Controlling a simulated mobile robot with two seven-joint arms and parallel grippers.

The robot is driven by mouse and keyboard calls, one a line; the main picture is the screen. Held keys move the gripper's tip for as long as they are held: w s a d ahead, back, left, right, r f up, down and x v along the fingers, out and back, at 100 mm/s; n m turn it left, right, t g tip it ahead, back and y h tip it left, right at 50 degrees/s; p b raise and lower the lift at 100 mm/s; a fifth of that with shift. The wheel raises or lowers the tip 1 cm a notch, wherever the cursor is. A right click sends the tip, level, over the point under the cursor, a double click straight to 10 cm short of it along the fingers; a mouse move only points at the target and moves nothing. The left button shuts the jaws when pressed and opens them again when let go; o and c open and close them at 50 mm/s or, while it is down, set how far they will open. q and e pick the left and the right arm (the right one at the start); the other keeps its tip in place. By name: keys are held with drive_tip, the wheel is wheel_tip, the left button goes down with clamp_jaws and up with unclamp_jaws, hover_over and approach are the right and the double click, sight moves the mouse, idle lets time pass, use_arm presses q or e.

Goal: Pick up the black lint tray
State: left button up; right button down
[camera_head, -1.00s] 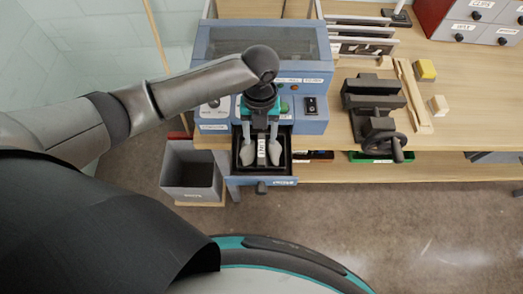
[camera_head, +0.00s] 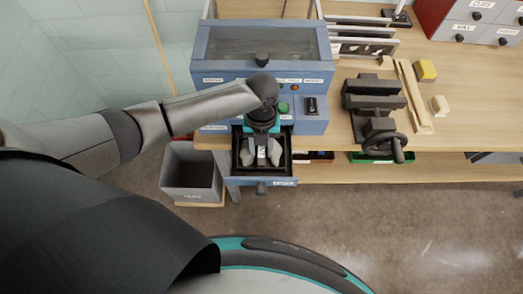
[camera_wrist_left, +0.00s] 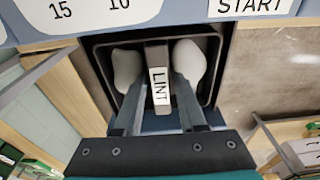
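The black lint tray (camera_head: 286,163) sits in the pulled-out drawer (camera_head: 281,183) of the blue machine. It has a raised middle bar with a LINT label, seen in the left wrist view (camera_wrist_left: 157,58). Pale grey clumps lie on both sides of the bar. My left gripper (camera_head: 262,152) reaches down into the tray from above. Its two fingers are on either side of the bar and appear closed against it; the exact contact is partly hidden. The left wrist view also shows the gripper (camera_wrist_left: 158,95) straddling the bar. My right gripper is not in view.
The blue machine (camera_head: 215,75) stands on the wooden table behind the drawer. A grey bin (camera_head: 190,190) stands on the floor left of the drawer. A black vise (camera_head: 375,105) is on the table to the right. Red and green trays sit on the shelf below.

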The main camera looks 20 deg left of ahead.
use_arm(q)
clamp_jaws()
drive_tip(key=shift+r, duration=0.15)
idle(0.4)
